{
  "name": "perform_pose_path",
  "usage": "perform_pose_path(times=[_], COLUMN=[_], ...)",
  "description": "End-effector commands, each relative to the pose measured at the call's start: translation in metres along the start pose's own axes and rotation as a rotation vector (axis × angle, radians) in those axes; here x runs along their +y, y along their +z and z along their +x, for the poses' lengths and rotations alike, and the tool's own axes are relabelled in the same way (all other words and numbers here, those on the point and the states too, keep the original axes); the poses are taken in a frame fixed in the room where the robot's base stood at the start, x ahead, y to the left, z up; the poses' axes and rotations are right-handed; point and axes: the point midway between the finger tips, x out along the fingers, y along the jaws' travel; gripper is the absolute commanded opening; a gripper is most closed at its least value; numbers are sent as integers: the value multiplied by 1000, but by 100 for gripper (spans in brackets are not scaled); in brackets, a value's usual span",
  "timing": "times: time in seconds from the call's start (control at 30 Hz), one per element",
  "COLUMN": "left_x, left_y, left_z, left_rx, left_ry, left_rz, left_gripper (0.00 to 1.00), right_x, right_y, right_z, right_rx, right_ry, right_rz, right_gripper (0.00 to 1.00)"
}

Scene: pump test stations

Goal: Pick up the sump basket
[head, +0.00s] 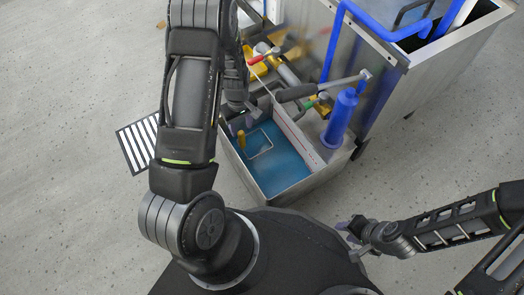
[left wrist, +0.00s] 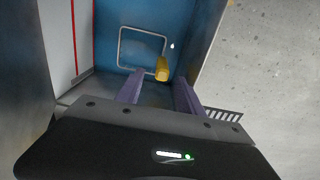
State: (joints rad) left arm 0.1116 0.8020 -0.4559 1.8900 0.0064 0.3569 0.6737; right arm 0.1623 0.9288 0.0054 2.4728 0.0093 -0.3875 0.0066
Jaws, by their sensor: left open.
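The sump basket shows as a pale square wire outline (head: 259,143) in the blue liquid of the open metal tank (head: 306,184). A yellow upright piece (head: 241,139), seemingly its grip, stands at the outline's left side. In the left wrist view the wire outline (left wrist: 121,48) and yellow piece (left wrist: 162,70) lie just beyond my fingers. My left gripper (head: 240,120) is open and empty over the tank's left part. Its purple fingers (left wrist: 158,92) point at the yellow piece, apart from it. My right gripper (head: 353,238) is away at the lower right; its jaw gap is unclear.
A blue cylinder (head: 341,118) and a grey-handled lever (head: 322,87) stand by the tank's right side. Pipes with a red-handled valve (head: 263,55) lie behind it. A large metal cabinet (head: 385,85) stands at right. A striped floor grate (head: 135,146) lies left; the floor there is otherwise clear.

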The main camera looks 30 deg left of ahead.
Motion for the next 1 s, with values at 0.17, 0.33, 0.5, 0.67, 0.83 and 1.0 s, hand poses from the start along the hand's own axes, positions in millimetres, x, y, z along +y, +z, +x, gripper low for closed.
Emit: perform_pose_path(times=[0.17,0.33,0.5,0.67,0.83,1.0], left_x=[0,0,0,0,0,-2], left_y=[0,1,1,1,1,2], left_z=[-1,6,24,26,26,43], left_rx=[0,-1,-1,-1,-1,-1], left_ry=[0,0,0,1,1,-1], left_rz=[1,2,2,3,3,3], left_gripper=[45,45,45,45,45,45], right_x=[-1,1,3,3,3,7], right_y=[0,0,-1,-1,-1,-2], right_z=[-1,2,11,11,11,23], right_rx=[1,1,4,6,6,10], right_ry=[0,0,0,0,0,0], right_rz=[0,-1,0,0,0,0], right_gripper=[36,36,36,36,36,36])
